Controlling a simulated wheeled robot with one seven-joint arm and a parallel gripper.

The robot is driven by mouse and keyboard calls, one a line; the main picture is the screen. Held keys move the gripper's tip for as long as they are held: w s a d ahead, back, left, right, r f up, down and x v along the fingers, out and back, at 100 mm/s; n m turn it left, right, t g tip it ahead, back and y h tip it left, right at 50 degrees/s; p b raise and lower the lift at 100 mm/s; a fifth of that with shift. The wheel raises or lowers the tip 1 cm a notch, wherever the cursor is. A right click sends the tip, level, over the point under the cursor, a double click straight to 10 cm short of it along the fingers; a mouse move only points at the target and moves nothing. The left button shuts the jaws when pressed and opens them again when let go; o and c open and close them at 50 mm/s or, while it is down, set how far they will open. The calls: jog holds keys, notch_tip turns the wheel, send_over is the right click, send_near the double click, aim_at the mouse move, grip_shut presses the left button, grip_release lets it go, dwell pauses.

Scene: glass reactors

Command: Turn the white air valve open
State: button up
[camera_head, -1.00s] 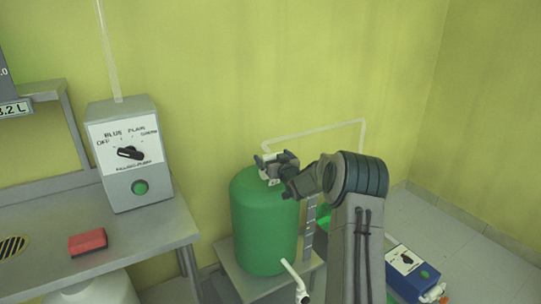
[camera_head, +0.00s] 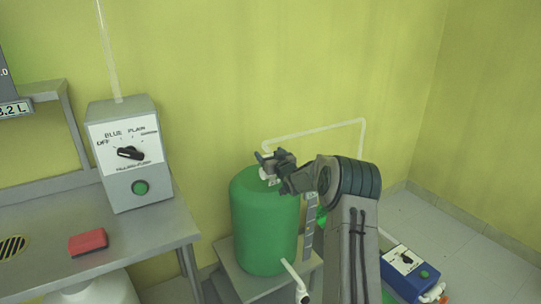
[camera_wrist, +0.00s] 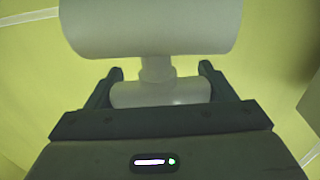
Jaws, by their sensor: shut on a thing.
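The white air valve (camera_wrist: 160,92) fills the gap between my fingers in the wrist view, a short white crosspiece on a narrow stem. A wider white cylinder (camera_wrist: 150,28) sits just beyond it. In the head view my gripper (camera_head: 266,158) is on top of the green tank (camera_head: 263,228), at the white fitting there. My gripper also shows in the wrist view (camera_wrist: 160,84), with one dark finger on each side of the crosspiece, shut on it. In the head view my gripper and wrist hide most of the valve.
A thin white pipe (camera_head: 320,131) runs from the tank top along the wall. A grey control box (camera_head: 131,153) and a red block (camera_head: 88,242) are on the metal table (camera_head: 140,238) at left. A blue box (camera_head: 408,272) is on the floor at right.

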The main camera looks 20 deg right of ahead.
jog(key=shift+r+n+y+p, duration=0.15)
jog(key=shift+n+y+p, duration=0.15)
jog(key=shift+y+p, duration=0.2)
jog(key=shift+a+n+y, duration=0.15)
jog(key=shift+n+y, duration=0.25)
jog(key=shift+y, duration=0.2)
jog(key=o, duration=1)
jog(key=shift+s, duration=0.1)
jog(key=v, duration=1.3)
jog(key=shift+s, duration=0.35)
jog(key=shift+r, duration=0.1)
